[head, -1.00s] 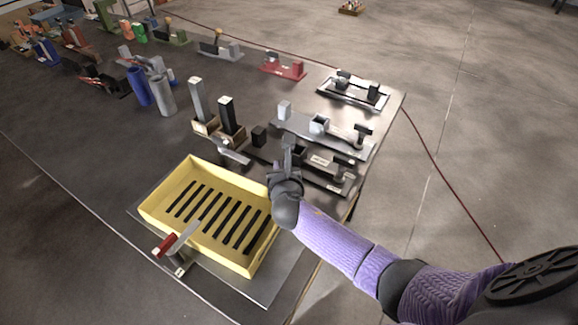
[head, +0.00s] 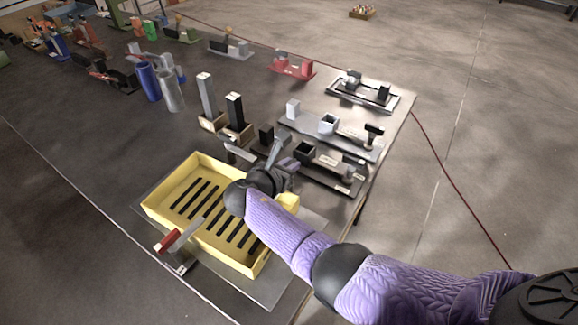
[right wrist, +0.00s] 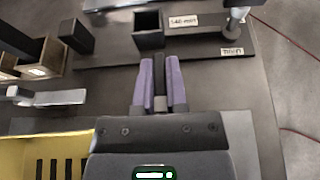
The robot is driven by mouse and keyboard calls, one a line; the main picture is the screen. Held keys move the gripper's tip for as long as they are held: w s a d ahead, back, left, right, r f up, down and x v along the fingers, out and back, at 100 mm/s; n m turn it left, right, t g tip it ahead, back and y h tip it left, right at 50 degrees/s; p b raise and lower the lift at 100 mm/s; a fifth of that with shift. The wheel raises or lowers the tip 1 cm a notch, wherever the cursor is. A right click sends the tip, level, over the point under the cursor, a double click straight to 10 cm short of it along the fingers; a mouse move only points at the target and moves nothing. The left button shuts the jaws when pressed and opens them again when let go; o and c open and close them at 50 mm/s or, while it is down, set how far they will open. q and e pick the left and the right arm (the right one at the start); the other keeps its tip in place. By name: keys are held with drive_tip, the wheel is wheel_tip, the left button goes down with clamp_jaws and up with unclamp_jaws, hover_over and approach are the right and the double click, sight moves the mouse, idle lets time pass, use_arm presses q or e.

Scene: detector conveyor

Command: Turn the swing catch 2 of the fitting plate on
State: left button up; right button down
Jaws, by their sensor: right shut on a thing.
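My right gripper (head: 282,154) is near the front edge of a dark plate (head: 338,183), by the yellow tray's far right corner. The dark plate bears a black block (head: 266,134), an open black box (head: 304,150), labels and a round post (right wrist: 234,28). A light grey lever (head: 240,150) lies left of the gripper; it also shows in the wrist view (right wrist: 48,97). No readable mark identifies swing catch 2. My left gripper is out of view.
The yellow slotted tray (head: 160,213) stands on a grey base plate beneath my right arm. A red-handled clamp (head: 168,240) is at its front. Two tall blocks (head: 206,95) (head: 235,112) and a lighter fixture plate (head: 345,142) stand behind. The table's right edge is close.

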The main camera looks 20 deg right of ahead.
idle(0.5)
drive_tip(key=c, duration=0.7)
unclamp_jaws()
drive_tip(key=shift+o, duration=0.2)
drive_tip(key=p+v, duration=0.3)
drive_tip(key=v, duration=0.7)
drive_tip(key=shift+p, duration=0.4)
